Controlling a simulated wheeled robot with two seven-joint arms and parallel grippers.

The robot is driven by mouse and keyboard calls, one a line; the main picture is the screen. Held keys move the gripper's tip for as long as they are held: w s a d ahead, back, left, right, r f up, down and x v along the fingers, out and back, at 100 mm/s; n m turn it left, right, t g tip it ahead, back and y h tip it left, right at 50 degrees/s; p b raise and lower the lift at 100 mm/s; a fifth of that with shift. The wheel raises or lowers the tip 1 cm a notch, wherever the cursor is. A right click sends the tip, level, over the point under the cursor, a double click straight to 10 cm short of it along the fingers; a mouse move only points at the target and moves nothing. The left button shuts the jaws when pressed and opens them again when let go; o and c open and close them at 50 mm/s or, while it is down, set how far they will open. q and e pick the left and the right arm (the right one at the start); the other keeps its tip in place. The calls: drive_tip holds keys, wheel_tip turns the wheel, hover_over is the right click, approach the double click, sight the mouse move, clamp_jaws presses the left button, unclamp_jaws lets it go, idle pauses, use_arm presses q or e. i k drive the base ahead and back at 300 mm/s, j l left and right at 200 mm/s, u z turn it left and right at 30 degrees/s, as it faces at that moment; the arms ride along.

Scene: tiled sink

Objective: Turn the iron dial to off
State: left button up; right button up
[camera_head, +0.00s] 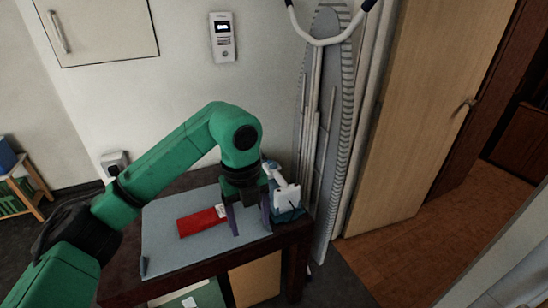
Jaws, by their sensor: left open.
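The iron (287,196) is white with blue-teal parts and is at the right end of the table. Its dial cannot be made out at this size. My left gripper (251,231) points down over the table just left of the iron. Its two purple fingers are spread apart, with nothing visible between them. I cannot tell whether the right finger touches the iron. My left wrist and gripper cover part of the iron's left side. My right gripper is not in view.
A folded red cloth (198,223) lies on the grey table mat (165,250), left of the gripper. An ironing board (343,125) stands upright behind and right of the table. A wall intercom (223,38) hangs above. The front left of the mat is mostly clear.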

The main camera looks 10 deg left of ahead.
sight(273, 166)
drive_tip(key=i, duration=1.35)
